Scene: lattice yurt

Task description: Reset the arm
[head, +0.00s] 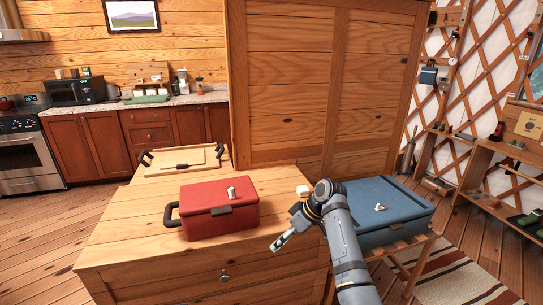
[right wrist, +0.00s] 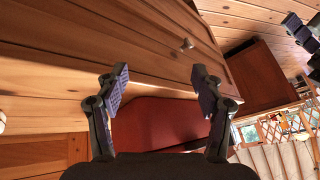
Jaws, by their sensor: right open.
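My right arm comes in from the bottom right of the head view. My right gripper (head: 283,241) hangs in front of the wooden cabinet (head: 130,240), just right of the red case (head: 218,208), with no visible contact. In the right wrist view its two fingers (right wrist: 160,84) stand wide apart with nothing between them. A wooden front with a round knob lies beyond the fingers there. My left gripper is not in the head view.
A blue case (head: 380,212) stands on a slatted stand at the right, close beside my right forearm. A small pale block (head: 303,190) lies at the cabinet top's right edge. A wooden tray (head: 183,160) lies behind the red case. The cabinet top's front left is clear.

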